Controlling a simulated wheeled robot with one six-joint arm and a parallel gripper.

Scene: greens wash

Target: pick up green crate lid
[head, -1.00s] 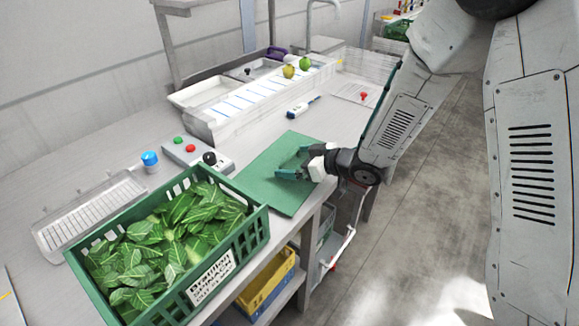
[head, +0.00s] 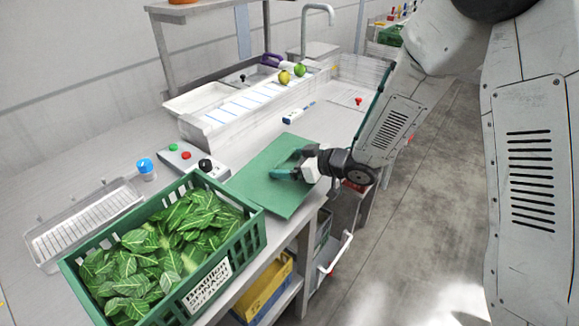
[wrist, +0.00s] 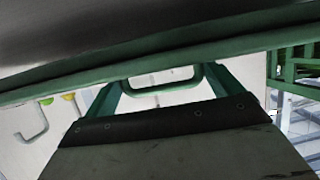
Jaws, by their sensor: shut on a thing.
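The green crate lid (head: 262,182) is a flat green sheet on the worktop, behind the spinach crate and near the front edge. My gripper (head: 287,163) is over its right part and shut on it. In the wrist view, the lid's green edge (wrist: 230,46) crosses the upper part of the picture. A green handle loop (wrist: 160,80) shows below this edge, between the teal fingers. The exact contact is partly hidden, and I cannot tell whether the lid is clear of the worktop.
A green crate (head: 248,240) full of spinach leaves stands close in front of the lid. A button box (head: 190,163) lies to the left, beside a blue-capped jar (head: 146,168). A white probe (head: 298,113) and a sink unit (head: 210,135) lie behind. A faucet (head: 305,30) rises at the back.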

